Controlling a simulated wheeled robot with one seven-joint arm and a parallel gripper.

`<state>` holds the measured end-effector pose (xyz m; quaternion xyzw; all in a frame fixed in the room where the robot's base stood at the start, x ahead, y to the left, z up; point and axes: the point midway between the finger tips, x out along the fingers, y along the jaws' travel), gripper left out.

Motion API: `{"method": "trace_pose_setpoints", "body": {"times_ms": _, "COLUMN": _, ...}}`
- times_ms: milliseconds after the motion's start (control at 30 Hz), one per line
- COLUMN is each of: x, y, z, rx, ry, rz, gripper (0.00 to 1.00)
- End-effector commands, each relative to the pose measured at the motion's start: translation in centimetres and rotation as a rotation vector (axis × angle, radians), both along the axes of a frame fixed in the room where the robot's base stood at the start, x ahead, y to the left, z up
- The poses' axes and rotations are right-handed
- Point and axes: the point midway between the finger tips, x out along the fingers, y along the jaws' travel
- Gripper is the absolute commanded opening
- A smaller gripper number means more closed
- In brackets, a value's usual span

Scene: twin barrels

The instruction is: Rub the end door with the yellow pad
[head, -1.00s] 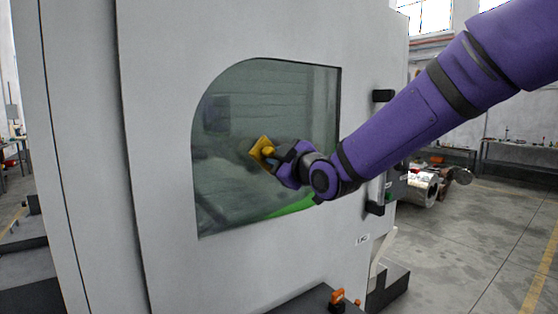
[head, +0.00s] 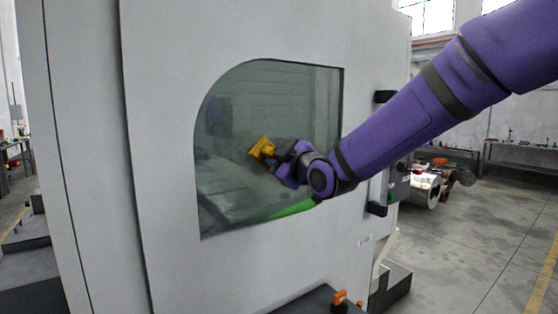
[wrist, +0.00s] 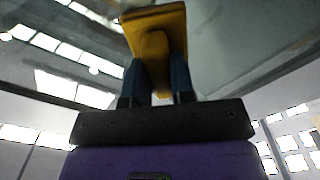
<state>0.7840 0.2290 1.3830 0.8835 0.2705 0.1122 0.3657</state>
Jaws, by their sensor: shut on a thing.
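The yellow pad (head: 261,148) is held in front of the window of the end door. My gripper (head: 275,158) is shut on the pad's grip; in the wrist view the two fingers (wrist: 158,82) clamp the yellow block (wrist: 153,50) under the pad's plate. The end door (head: 165,120) is a large light grey panel with a dark glass window (head: 235,185) with a rounded upper left corner. The pad is at or very near the glass; I cannot tell whether it touches. My gripper hides part of the glass.
An orange-topped part (head: 339,298) sits on a dark surface below the door. A metal cylinder (head: 425,190) lies at the right.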

Motion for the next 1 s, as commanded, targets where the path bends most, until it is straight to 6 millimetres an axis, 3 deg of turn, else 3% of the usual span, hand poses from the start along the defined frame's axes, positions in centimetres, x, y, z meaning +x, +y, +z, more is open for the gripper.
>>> {"method": "trace_pose_setpoints", "body": {"times_ms": 533, "x": 0.7, "y": 0.3, "z": 0.0, "rx": 0.000, "ry": -0.001, "rz": -0.001, "gripper": 0.04}}
{"method": "trace_pose_setpoints", "body": {"times_ms": 1000, "x": 2.4, "y": -2.5, "z": 0.0, "rx": 0.000, "ry": -0.001, "rz": -0.002, "gripper": 0.04}}
